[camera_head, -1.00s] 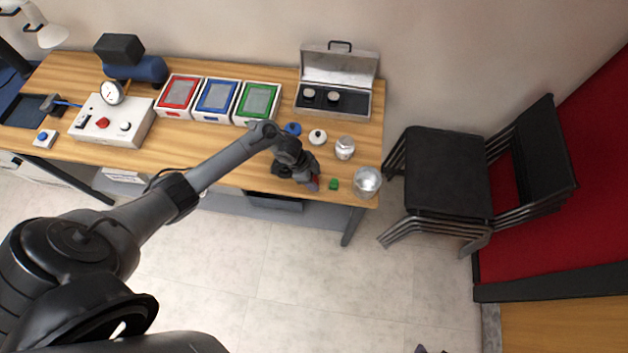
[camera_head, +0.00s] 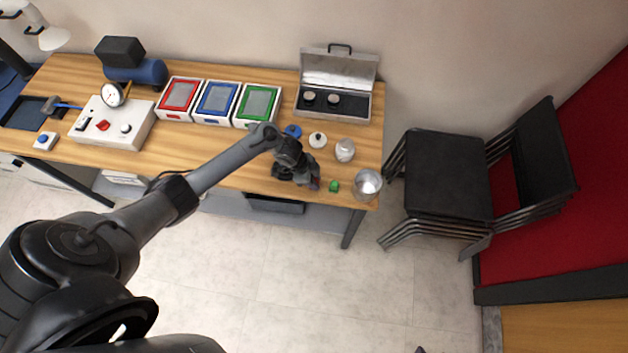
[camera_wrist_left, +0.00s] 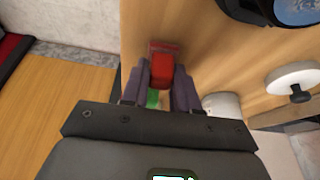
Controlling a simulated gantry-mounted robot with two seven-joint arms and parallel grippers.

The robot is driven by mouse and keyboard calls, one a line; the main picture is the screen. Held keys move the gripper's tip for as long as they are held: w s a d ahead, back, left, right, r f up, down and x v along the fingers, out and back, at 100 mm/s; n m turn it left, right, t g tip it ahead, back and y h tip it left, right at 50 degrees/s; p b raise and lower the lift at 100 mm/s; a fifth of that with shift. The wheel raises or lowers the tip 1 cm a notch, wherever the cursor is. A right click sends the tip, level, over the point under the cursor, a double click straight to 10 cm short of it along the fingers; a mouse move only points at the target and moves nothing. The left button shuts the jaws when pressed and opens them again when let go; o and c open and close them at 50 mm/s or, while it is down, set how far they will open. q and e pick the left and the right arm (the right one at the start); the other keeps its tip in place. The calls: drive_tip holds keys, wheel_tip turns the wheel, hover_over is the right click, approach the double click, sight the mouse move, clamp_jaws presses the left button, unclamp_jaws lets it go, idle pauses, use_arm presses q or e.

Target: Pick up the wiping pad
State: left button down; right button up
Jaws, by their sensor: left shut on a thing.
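The wiping pad, a small red block on a darker red base, shows in the left wrist view (camera_wrist_left: 162,68). My left gripper (camera_wrist_left: 162,82) is shut on it, with a dark finger on each side of the red block. I cannot tell whether the pad touches the table. My right gripper is not in view.
A small green object (camera_head: 333,186) lies just right of the gripper. An open case (camera_head: 335,100) is behind; stacked chairs (camera_head: 445,170) are to the right.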

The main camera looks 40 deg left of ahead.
use_arm(q)
wheel_tip(320, 180, up, 4)
drive_tip(key=shift+d+r, duration=0.1)
drive_tip(key=s+d+r+p, duration=0.1)
drive_tip(key=s+d+r, duration=0.1)
drive_tip(key=d, duration=0.3)
drive_tip(key=s+d+r, duration=0.2)
drive_tip(key=d+r, duration=0.2)
drive_tip(key=d, duration=0.1)
drive_tip(key=shift+s+d+r+p, duration=0.15)
drive_tip(key=shift+d+r+p, duration=0.1)
drive_tip(key=shift+d+p, duration=0.15)
drive_tip(key=shift+a, duration=0.1)
drive_tip(key=c, duration=1.5)
unclamp_jaws()
drive_tip(key=shift+c, duration=1.4)
